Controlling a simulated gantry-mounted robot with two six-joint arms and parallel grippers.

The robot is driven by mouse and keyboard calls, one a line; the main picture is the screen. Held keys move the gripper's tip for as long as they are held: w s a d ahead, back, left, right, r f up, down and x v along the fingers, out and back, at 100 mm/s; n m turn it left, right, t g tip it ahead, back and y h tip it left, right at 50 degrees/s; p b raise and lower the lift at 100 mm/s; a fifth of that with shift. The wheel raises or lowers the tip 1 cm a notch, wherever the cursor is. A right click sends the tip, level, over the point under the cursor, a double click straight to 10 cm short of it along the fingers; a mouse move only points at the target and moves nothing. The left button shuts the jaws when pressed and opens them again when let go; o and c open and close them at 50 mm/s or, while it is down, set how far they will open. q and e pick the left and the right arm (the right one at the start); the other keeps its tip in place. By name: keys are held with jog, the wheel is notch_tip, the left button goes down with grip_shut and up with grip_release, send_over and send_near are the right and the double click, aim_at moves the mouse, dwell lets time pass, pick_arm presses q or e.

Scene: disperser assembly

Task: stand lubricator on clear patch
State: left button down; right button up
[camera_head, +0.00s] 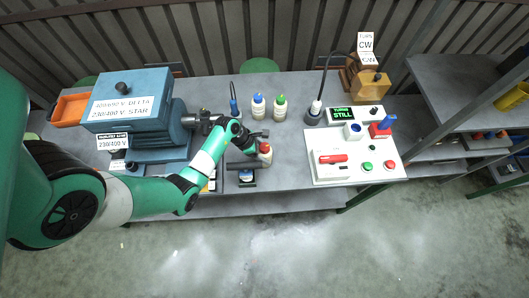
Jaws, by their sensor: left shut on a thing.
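My left arm comes in from the left across the table, and its gripper (259,143) is shut on a small white bottle with red on it (265,153). I take this bottle to be the lubricator. It is partly hidden by the gripper, and I cannot tell whether it touches the tabletop. A bare patch of grey table (290,145) lies just right of it, before the white control panel. My right gripper is not in view.
A blue-capped bottle (258,107) and a green-capped bottle (280,107) stand behind the gripper. A blue motor (130,105) and an orange tray (69,109) are at left. The white control panel (325,175) is at right. A dark-based item (246,177) lies near the front edge.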

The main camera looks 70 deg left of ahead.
pick_arm(q)
jog(key=shift+w+r, duration=0.1)
grip_release()
jog(key=shift+r, duration=0.2)
jog(key=p+v, duration=0.3)
jog(key=v, duration=0.8)
jog(key=shift+s+r+p, duration=0.25)
jog(key=shift+s+p, duration=0.05)
jog(key=shift+p, duration=0.05)
jog(key=shift+a, duration=0.1)
